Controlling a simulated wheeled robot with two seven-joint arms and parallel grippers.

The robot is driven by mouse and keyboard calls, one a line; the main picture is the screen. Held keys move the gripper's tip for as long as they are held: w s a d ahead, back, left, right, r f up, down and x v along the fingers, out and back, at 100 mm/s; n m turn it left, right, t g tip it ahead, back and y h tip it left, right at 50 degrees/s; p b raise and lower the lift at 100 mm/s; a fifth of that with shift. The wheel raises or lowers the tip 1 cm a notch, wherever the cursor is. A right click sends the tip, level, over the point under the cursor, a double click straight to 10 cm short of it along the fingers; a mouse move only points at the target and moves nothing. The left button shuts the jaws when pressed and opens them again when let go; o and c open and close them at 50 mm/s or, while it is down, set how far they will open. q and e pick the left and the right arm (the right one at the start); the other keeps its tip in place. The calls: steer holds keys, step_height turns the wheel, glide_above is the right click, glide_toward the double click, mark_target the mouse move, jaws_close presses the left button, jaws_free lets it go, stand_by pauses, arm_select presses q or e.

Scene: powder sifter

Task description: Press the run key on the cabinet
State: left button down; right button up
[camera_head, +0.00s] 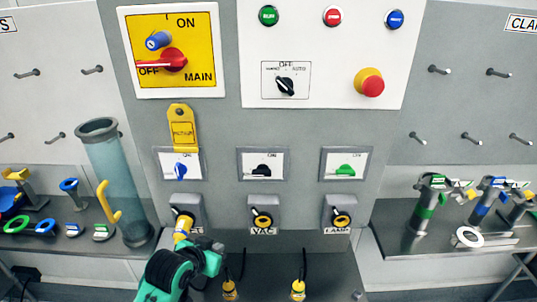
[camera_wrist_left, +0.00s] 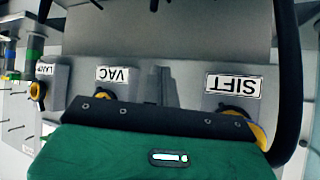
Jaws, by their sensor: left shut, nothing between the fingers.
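The run key is a round green button (camera_head: 268,16) at the top of the white panel (camera_head: 322,45) on the grey cabinet (camera_head: 290,130), in the head view. Its small label appears to read RUN. My left gripper (camera_head: 213,259) is low in front of the cabinet in the head view, well below and left of the button. It is shut and empty; its fingertips are hard to make out. The left wrist view shows a green housing (camera_wrist_left: 150,155) below the SIFT and VAC labels. The button does not show there. My right gripper is not in view.
Beside the run key are a red button (camera_head: 332,16) and a blue one (camera_head: 395,19). Below are a rotary selector (camera_head: 286,86) and a red-yellow emergency stop (camera_head: 369,82). The red main handle (camera_head: 163,62) points to OFF. A clear tube (camera_head: 118,185) stands left.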

mark_target(262, 20)
arm_select(q)
steer(key=w+d+r+m+t+h, duration=0.1)
steer(key=w+d+r+m, duration=0.1)
steer(key=r, duration=0.8)
steer(key=w+d+r+m+t+h, duration=0.1)
steer(key=d+r+t+h, duration=0.1)
steer(key=r, duration=0.7)
steer(key=w+d+r+m+t+h, duration=0.1)
steer(key=w+d+r+m, duration=0.15)
steer(key=r, duration=0.75)
steer(key=s+d+r+m+h, duration=0.2)
steer(key=s+r, duration=0.1)
steer(key=r, duration=0.5)
steer(key=s+d+r+m+h, duration=0.2)
steer(key=r, duration=0.6)
steer(key=s+d+r+m+h, duration=0.1)
steer(key=s+d+r+m, duration=0.1)
steer(key=r, duration=0.6)
steer(key=shift+s+h, duration=0.4)
steer(key=shift+s, duration=0.45)
steer(key=shift+w, duration=0.1)
steer(key=w, duration=0.7)
steer(key=shift+r+p, duration=0.1)
steer(key=shift+p, duration=0.2)
steer(key=shift+w, duration=0.8)
